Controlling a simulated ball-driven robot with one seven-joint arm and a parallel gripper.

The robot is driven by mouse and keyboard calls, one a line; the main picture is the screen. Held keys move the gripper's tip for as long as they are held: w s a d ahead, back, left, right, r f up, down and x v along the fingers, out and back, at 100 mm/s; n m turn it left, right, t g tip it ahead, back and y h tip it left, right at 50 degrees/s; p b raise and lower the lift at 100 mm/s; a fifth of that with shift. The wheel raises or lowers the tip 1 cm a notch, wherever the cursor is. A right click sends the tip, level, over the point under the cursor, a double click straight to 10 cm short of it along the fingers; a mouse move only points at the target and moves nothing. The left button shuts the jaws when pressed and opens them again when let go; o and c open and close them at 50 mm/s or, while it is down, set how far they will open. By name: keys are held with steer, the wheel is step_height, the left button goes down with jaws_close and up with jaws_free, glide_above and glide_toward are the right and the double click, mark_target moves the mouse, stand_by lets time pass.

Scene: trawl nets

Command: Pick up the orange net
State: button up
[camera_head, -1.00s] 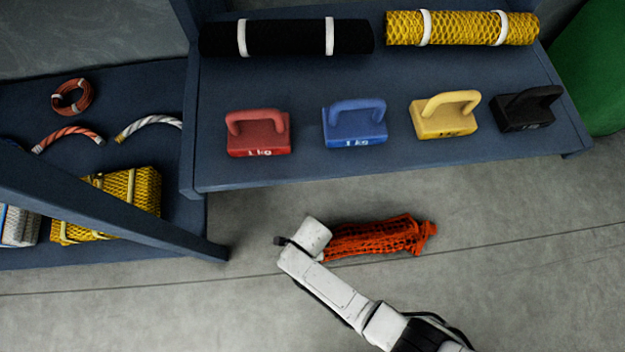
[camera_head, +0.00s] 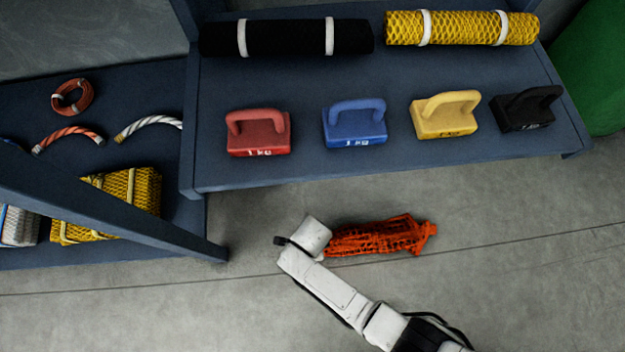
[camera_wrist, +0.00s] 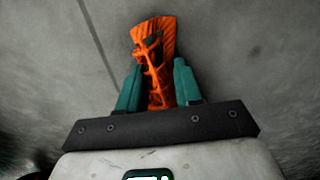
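The orange net (camera_head: 380,237) lies on the grey floor in front of the shelf, a bundled, meshed roll with a gathered end at the right. My arm reaches to its left end in the head view, where the wrist hides my fingers. In the wrist view, the teal fingers of my gripper (camera_wrist: 158,75) stand on either side of the net (camera_wrist: 153,45). They look closed against its sides, and its flared far end sticks out beyond them. The net appears to be still at floor level.
The blue shelf (camera_head: 300,178) above holds red (camera_head: 258,135), blue (camera_head: 354,125), yellow (camera_head: 445,116) and black (camera_head: 526,110) weights. Black (camera_head: 288,37) and yellow (camera_head: 465,28) net rolls lie behind them. A slanted blue beam (camera_head: 120,212) stands at left. The floor on the right is clear.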

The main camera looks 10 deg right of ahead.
steer(key=c, duration=0.4)
step_height(320, 180, up, 12)
steer(key=p, duration=1.2)
steer(key=shift+r, duration=0.15)
steer(key=shift+c, duration=0.4)
